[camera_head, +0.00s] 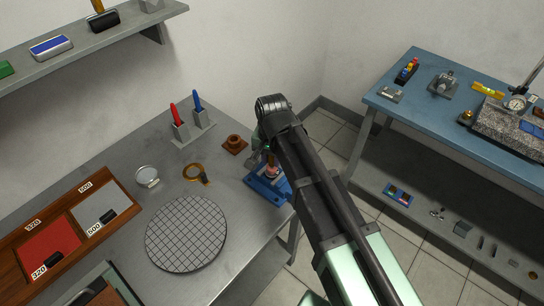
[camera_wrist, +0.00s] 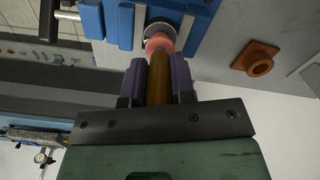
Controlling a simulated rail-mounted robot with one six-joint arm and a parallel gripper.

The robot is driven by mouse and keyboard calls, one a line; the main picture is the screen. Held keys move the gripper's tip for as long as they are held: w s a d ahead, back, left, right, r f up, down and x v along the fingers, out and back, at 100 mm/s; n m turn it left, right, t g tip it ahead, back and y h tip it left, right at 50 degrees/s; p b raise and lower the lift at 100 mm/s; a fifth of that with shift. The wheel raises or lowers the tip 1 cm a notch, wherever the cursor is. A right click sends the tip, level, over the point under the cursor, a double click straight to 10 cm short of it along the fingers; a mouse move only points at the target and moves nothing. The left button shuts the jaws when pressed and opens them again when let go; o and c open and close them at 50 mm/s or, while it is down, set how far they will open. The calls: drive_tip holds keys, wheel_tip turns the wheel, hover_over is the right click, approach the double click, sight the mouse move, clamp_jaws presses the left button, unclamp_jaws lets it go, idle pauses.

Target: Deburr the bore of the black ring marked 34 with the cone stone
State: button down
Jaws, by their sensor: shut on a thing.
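My gripper (camera_wrist: 158,72) is shut on the brown handle (camera_wrist: 159,85) of the cone stone, one purple-grey finger on each side. The pink stone head (camera_wrist: 160,42) points away from the gripper toward the black ring (camera_wrist: 156,29). The ring sits between the jaws of the blue vise (camera_wrist: 120,22); its mark is not readable. The stone overlaps the ring's face, and I cannot tell whether it is inside the bore. In the head view the blue vise (camera_head: 262,190) stands at the bench's right edge, with the pink stone (camera_head: 271,171) over it, and my arm partly covers them.
A brown flanged part (camera_head: 235,144) stands just behind the vise. A stand with red and blue tools (camera_head: 190,128), a brass-coloured magnifier (camera_head: 194,172) and a round gridded plate (camera_head: 187,234) lie to the left. A blue-topped table (camera_head: 440,115) stands across a gap at right.

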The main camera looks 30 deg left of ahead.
drive_tip(key=shift+n, duration=0.4)
drive_tip(key=m, duration=0.7)
drive_tip(key=n, duration=0.7)
drive_tip(key=m, duration=0.7)
drive_tip(key=n, duration=0.7)
